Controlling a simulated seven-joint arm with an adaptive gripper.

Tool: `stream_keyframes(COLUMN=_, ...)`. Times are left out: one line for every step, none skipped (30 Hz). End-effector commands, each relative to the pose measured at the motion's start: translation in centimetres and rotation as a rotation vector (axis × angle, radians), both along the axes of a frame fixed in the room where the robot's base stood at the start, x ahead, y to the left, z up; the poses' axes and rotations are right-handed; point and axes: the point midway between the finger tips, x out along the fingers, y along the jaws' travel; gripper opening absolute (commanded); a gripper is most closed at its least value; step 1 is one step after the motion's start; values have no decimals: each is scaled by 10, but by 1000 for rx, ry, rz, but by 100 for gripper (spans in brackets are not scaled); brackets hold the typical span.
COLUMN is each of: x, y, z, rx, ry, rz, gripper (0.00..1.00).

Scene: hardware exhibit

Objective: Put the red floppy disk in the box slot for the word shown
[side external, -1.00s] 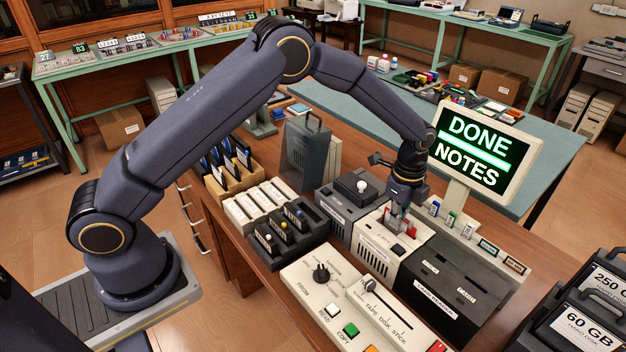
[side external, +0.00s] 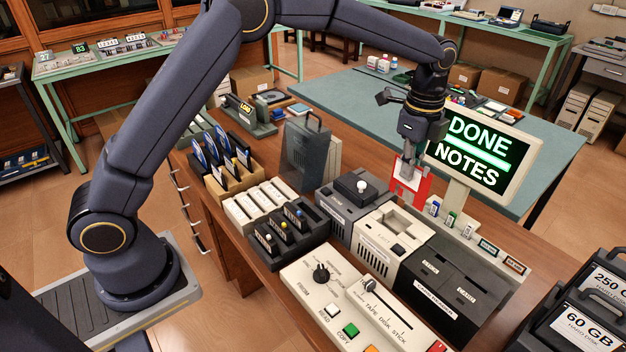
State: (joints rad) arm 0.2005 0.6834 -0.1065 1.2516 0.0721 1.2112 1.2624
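The red floppy disk (side external: 422,190) hangs upright below my gripper (side external: 407,163), which is shut on its upper edge. The disk is above the cream drive unit (side external: 372,240), whose top opening now shows empty. A tan box (side external: 222,194) at left centre holds several dark blue disks upright. Any words on its slots are too small to read.
White cartridges (side external: 262,200) and a black rack (side external: 290,240) stand beside the tan box. A smoky upright case (side external: 305,150) stands between the box and my gripper. Dark units flank the drive; a control panel (side external: 355,300) lies in front.

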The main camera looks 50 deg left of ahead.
Motion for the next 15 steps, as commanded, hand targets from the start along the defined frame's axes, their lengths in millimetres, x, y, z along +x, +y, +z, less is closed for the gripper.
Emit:
stream_keyframes(x=1, y=0, z=11, rx=-1, ry=-5, rz=1, gripper=0)
stream_keyframes(x=0, y=10, z=9, rx=0, ry=-1, rz=4, gripper=0)
stream_keyframes(x=-1, y=19, z=8, rx=0, ry=-1, rz=6, gripper=0)
stream_keyframes(x=-2, y=25, z=9, rx=-1, ry=0, rz=4, gripper=0)
stream_keyframes(x=-2, y=31, z=9, rx=-1, ry=-1, rz=6, gripper=0)
stream_keyframes(x=-4, y=40, z=10, rx=-2, ry=-1, rz=4, gripper=0)
stream_keyframes(x=-5, y=48, z=10, rx=-2, ry=0, rz=5, gripper=0)
stream_keyframes(x=-6, y=55, z=11, rx=-3, ry=-1, rz=3, gripper=0)
stream_keyframes(x=-8, y=67, z=11, rx=-3, ry=-1, rz=5, gripper=0)
stream_keyframes(x=-10, y=76, z=12, rx=-4, ry=-1, rz=5, gripper=0)
stream_keyframes(x=-13, y=86, z=12, rx=-4, ry=-1, rz=5, gripper=0)
stream_keyframes(x=-17, y=101, z=13, rx=-4, ry=-1, rz=6, gripper=0)
stream_keyframes(x=-21, y=113, z=14, rx=-4, ry=-2, rz=7, gripper=0)
stream_keyframes(x=-26, y=126, z=14, rx=-5, ry=-2, rz=7, gripper=0)
stream_keyframes(x=-33, y=144, z=15, rx=-5, ry=-2, rz=8, gripper=0)
